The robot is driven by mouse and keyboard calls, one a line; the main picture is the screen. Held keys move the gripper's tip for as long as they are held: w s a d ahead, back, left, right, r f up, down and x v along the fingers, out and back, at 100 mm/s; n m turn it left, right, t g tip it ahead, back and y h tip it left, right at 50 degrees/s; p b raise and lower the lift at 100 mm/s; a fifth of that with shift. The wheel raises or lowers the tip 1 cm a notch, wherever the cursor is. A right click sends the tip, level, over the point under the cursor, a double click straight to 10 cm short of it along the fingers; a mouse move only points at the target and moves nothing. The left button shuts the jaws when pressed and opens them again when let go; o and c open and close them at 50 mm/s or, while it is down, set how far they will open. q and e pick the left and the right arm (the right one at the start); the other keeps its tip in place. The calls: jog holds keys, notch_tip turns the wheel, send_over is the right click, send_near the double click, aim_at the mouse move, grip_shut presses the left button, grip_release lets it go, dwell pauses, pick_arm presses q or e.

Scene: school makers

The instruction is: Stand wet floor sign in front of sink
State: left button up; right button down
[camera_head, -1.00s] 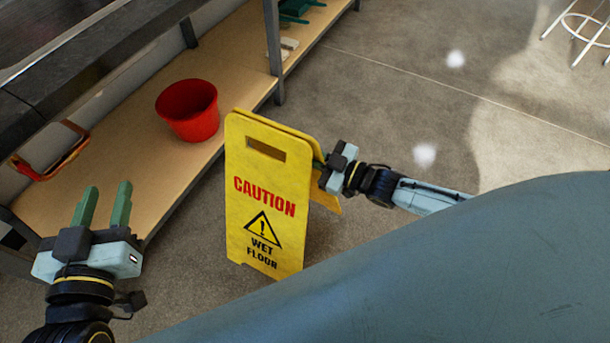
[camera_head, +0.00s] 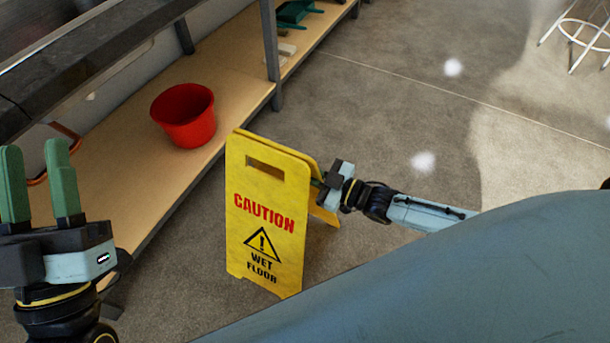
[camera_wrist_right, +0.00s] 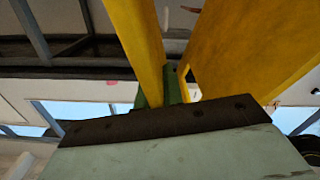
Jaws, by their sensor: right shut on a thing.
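The yellow wet floor sign (camera_head: 268,215) is upright with its two panels slightly spread, its "CAUTION WET FLOOR" face toward me. My right gripper (camera_head: 322,184) is at the sign's right side, near the upper part, and is shut on it. In the right wrist view the green fingers (camera_wrist_right: 168,85) are close together at the edge of a yellow panel (camera_wrist_right: 140,45); the fingertips are partly hidden. My left gripper (camera_head: 40,185) is at the left, open and empty, its fingers pointing up. Whether the sign's feet touch the floor is hard to tell. No sink basin is clearly visible.
A dark counter (camera_head: 75,75) runs along the upper left above a wooden lower shelf (camera_head: 125,185). A red bucket (camera_head: 185,116) stands on that shelf. A white stool (camera_head: 580,38) is at the far upper right. The grey floor (camera_head: 400,120) beyond the sign is clear.

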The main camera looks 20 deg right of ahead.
pick_arm(q)
jog(key=shift+s+r, duration=0.15)
pick_arm(e)
jog(key=shift+w, duration=0.1)
pick_arm(q)
jog(key=shift+a+t, duration=0.1)
jog(key=shift+t, duration=0.2)
pick_arm(e)
jog(key=shift+f, duration=0.1)
jog(key=c, duration=1.9)
grip_release()
jog(key=shift+f, duration=0.2)
pick_arm(q)
jog(key=shift+s, duration=0.1)
pick_arm(e)
jog(key=o, duration=0.4)
pick_arm(q)
jog(key=shift+r, duration=0.1)
pick_arm(e)
jog(key=shift+r, duration=0.1)
